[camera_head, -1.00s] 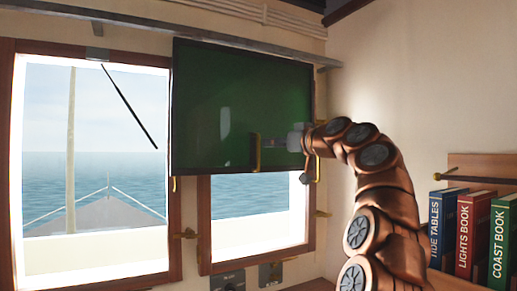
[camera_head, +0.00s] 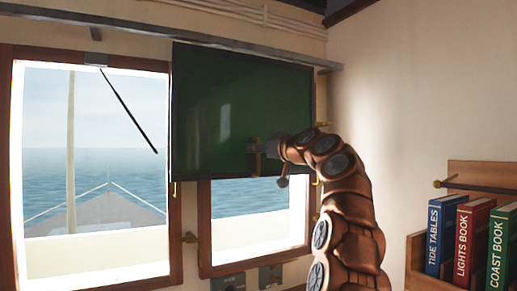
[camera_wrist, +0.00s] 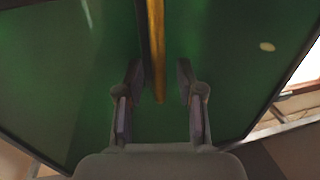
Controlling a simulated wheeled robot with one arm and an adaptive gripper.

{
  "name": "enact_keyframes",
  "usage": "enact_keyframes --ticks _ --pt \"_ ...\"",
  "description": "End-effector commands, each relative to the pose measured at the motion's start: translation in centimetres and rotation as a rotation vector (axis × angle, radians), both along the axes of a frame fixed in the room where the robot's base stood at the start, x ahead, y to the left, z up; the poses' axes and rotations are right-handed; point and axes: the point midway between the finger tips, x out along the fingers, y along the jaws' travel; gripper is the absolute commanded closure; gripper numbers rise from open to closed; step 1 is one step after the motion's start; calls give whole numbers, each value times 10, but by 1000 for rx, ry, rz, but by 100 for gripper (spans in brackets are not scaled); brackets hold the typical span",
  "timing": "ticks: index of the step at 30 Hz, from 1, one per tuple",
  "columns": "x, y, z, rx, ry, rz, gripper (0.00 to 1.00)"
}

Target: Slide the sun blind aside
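The sun blind (camera_head: 212,105) is a dark green panel hanging from a grey rail (camera_head: 225,47) over the upper part of the right window. Its upright brass handle (camera_head: 256,166) is near the blind's lower middle. It also shows in the wrist view (camera_wrist: 157,45), in front of the green panel. My gripper (camera_head: 262,146) is at the handle. In the wrist view my gripper (camera_wrist: 157,75) is open, with one finger on each side of the handle and a gap visible on both sides. In the head view my gripper partly hides the handle.
The left window (camera_head: 95,150) is uncovered, with a wiper (camera_head: 128,110) across it. Brass catches (camera_head: 190,237) stick out from the frames. A shelf with several books (camera_head: 470,240) stands at the right, beside my arm. The rail runs on over the left window.

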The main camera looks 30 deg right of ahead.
Motion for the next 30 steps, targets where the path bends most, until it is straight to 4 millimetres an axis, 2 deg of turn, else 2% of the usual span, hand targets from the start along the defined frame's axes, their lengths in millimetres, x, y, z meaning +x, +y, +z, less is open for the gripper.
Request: enact_keyframes --ticks 2,12,30 --pt "0 0 0 0 0 0 65" --pt "0 0 0 0 0 -1 100" --pt "0 0 0 1 0 1 100"
